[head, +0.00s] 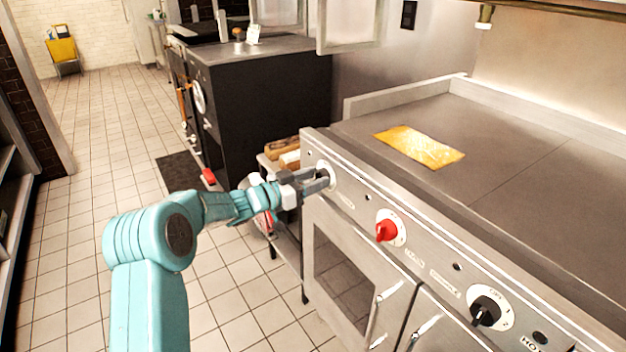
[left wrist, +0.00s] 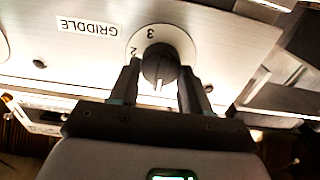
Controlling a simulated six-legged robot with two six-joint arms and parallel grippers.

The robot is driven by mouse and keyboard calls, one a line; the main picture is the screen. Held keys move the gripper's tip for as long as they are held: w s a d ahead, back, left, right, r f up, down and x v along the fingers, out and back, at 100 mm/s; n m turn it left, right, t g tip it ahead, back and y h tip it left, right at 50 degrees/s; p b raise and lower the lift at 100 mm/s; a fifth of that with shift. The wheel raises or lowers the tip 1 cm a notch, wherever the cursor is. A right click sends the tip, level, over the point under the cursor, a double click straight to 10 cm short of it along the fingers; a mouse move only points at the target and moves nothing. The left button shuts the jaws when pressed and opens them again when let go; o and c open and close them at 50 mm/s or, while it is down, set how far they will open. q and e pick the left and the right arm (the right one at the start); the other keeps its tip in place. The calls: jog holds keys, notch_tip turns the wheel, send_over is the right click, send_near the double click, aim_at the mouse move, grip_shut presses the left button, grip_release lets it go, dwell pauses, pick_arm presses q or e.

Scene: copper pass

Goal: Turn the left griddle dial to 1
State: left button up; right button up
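The left griddle dial (left wrist: 160,66) is a dark round knob on a white plate, with the figures 2 and 3 inverted above it in the left wrist view. A pale pointer mark shows on the knob's lower side there. My left gripper (left wrist: 160,82) has one finger on each side of the knob, spread about as wide as the knob. Firm contact cannot be made out. In the head view my left gripper (head: 322,180) reaches the dial's white plate (head: 327,172) at the stove's left end and hides the knob. My right gripper is out of view.
A red dial (head: 387,231) and a black dial (head: 488,309) sit further right on the sloping front panel. Oven door handles (head: 388,292) stick out below. A yellow slab (head: 419,146) lies on the griddle top (head: 510,165). Tiled floor (head: 95,150) is open at left.

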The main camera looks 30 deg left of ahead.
pick_arm(q)
jog(key=shift+c, duration=1.2)
jog(key=shift+m, duration=0.3)
jog(key=m+b, duration=0.2)
jog(key=m, duration=0.2)
jog(key=m+b, duration=0.3)
jog(key=m, duration=0.2)
jog(key=shift+s+d+f, duration=0.1)
jog(key=shift+d+f, duration=0.05)
jog(key=shift+m, duration=0.3)
jog(key=o, duration=1)
jog(key=shift+o, duration=0.2)
